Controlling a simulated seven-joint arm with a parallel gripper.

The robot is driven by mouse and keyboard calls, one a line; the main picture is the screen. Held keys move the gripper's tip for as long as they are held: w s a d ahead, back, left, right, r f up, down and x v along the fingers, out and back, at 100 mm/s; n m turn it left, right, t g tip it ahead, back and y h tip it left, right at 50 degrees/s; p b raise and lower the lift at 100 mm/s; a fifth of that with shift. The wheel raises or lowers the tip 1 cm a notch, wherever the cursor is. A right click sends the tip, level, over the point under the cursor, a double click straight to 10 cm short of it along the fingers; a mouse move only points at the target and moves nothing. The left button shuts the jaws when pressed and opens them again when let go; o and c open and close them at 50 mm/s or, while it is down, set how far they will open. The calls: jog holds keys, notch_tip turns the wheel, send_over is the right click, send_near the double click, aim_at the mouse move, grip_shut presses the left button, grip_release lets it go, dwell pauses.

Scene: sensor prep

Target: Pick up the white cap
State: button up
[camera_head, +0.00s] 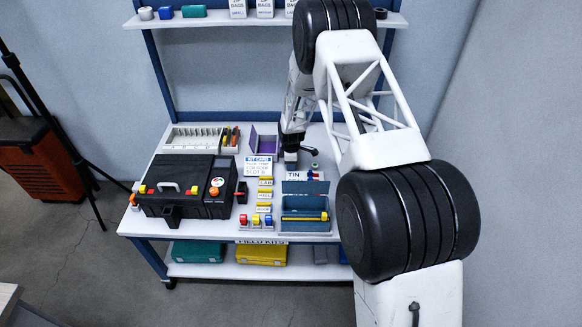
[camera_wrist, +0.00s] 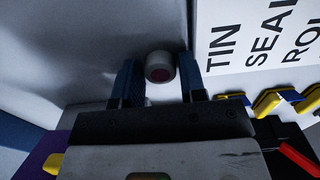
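My gripper is open. In the head view my gripper (camera_head: 291,158) is low over the back middle of the workbench, beside the purple box. I cannot make out the cap there; the gripper and arm seem to hide it.
A black case (camera_head: 180,190) stands on the left of the bench (camera_head: 135,222). A purple open box (camera_head: 263,142) and a white rack (camera_head: 190,137) are at the back. A blue tray (camera_head: 305,222) is front right. The printed TIN card (camera_wrist: 258,38) stands close on the right in the wrist view.

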jog(key=c, duration=0.6)
jog(key=shift+r, duration=0.1)
dwell(0.3)
notch_tip(320, 180, up, 18)
dwell(0.7)
dwell(0.4)
jog(key=s+d, duration=0.3)
jog(key=s, duration=0.5)
jog(key=s+d, duration=0.3)
jog(key=s, duration=0.6)
jog(key=s+d, duration=0.3)
jog(key=s, duration=0.5)
jog(key=shift+s+d+f, duration=0.3)
jog(key=shift+s+f, duration=0.05)
jog(key=shift+s, duration=0.05)
